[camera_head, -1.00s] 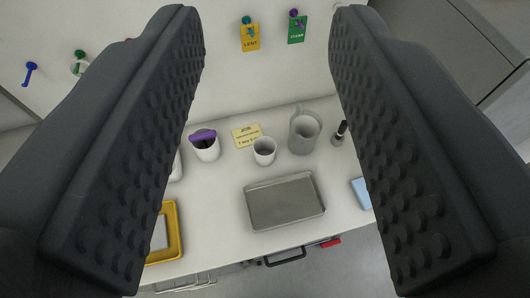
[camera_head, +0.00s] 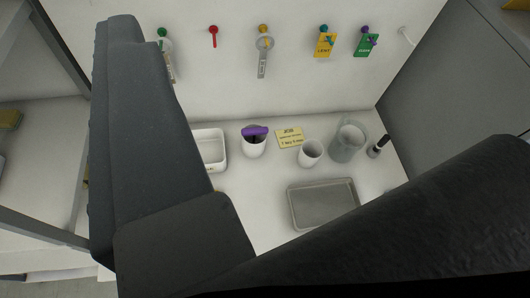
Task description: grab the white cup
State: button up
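The white cup (camera_head: 311,155) stands upright on the white counter, a little right of the picture's middle. A second white cup-like container (camera_head: 254,148) with a purple item in its mouth stands to its left. My gripper (camera_head: 315,88) is open, with one dark finger at the left and the other across the lower right. The cup shows in the gap between the fingers, farther away and not touched. Nothing is between the fingers.
A grey pitcher (camera_head: 348,143) stands close right of the cup, with a dark-handled tool (camera_head: 378,147) beyond. A yellow card (camera_head: 290,138) lies behind the cup, a grey tray (camera_head: 323,204) in front. A white bin (camera_head: 210,148) is left. Tags hang on the wall (camera_head: 200,85).

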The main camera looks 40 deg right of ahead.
aim_at(311, 150)
jog(key=u, duration=1.45)
jog(key=k, duration=1.35)
jog(key=z, duration=2.4)
jog(key=i, duration=1)
